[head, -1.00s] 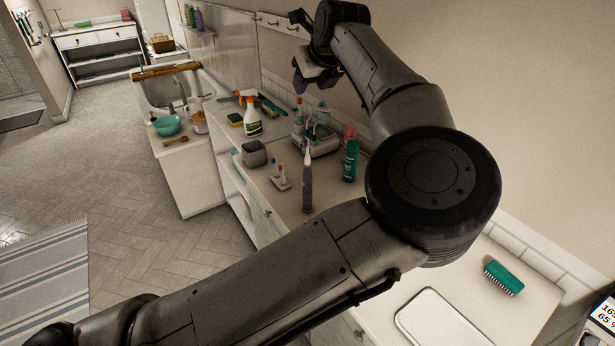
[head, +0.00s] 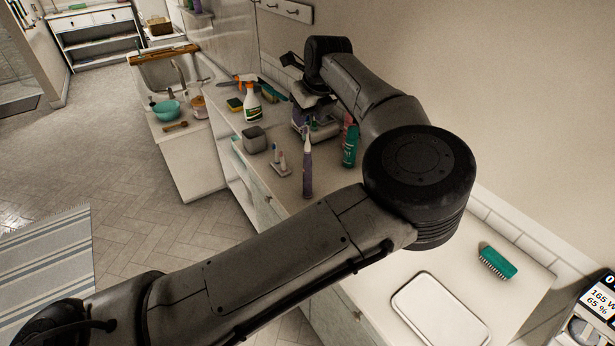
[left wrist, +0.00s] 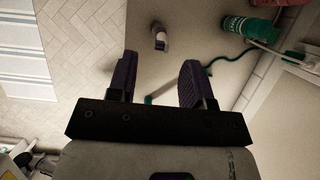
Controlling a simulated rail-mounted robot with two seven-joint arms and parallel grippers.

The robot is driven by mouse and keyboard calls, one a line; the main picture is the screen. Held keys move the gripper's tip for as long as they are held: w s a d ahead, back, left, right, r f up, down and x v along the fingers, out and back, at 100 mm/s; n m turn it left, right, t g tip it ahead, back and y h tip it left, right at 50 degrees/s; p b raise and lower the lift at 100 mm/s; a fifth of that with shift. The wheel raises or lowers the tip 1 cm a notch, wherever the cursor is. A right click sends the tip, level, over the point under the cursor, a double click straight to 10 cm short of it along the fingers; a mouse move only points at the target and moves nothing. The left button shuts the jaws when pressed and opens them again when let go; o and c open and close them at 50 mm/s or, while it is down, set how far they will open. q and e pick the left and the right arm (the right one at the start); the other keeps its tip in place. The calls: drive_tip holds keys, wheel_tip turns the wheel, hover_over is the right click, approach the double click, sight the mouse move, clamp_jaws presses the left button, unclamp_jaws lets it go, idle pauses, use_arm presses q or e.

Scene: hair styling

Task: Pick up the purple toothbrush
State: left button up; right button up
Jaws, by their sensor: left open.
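The purple toothbrush (head: 307,178) is an electric one with a pale upper part, standing upright on the counter. In the left wrist view a small purple-and-white thing (left wrist: 159,38) lies beyond the finger gap; it looks like the same toothbrush seen end-on. My left gripper (head: 299,117) is open, with purple finger pads, low over the back of the counter behind the toothbrush and apart from it. Its two fingers show in the left wrist view (left wrist: 157,75) with nothing gripped. My right gripper is not in view.
A green spray can (head: 350,146) stands right of the toothbrush. A spray bottle (head: 251,103) is farther back. A white tray (head: 440,309) and green brush (head: 497,262) lie nearer, right.

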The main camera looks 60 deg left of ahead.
sight(306, 126)
use_arm(q)
drive_tip(key=p+x, duration=0.2)
drive_tip(key=x, duration=0.2)
drive_tip(key=shift+w+f, duration=0.15)
drive_tip(key=shift+a+f, duration=0.2)
drive_tip(key=shift+f, duration=0.3)
drive_tip(key=shift+c, duration=0.3)
clamp_jaws()
